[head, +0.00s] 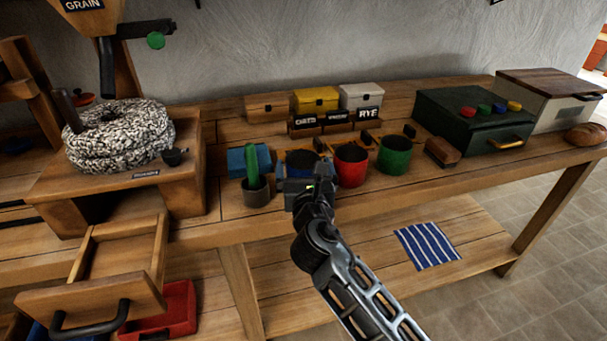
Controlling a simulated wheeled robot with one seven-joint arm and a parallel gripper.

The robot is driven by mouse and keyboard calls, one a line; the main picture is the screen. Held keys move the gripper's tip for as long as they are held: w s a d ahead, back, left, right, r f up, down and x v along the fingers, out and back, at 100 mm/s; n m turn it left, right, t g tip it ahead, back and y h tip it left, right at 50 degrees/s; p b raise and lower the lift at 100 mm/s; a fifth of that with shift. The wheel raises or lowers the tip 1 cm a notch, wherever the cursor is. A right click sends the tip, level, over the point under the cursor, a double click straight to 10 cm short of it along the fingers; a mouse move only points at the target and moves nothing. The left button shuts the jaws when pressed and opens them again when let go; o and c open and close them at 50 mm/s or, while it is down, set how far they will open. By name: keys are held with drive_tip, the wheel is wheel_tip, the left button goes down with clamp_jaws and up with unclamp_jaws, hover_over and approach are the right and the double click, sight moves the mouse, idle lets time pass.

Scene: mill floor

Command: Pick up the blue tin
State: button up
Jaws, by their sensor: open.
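The blue tin (300,160) stands on the workbench, left of a red tin (351,166) and a green tin (394,155). Its lower front is hidden behind my gripper. My gripper (308,184) is open and appears empty, in front of the blue tin in this view. I cannot tell how far its fingers are from the tin or whether they touch it.
A dark pot with a green plant-like piece (255,187) stands close left, before a blue box (240,162). Labelled boxes (362,97) stand behind. A brown block (442,152) and dark green case (472,125) are right. An open drawer (118,250) juts out lower left.

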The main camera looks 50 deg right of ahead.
drive_tip(key=shift+x, duration=1.15)
drive_tip(key=c, duration=0.9)
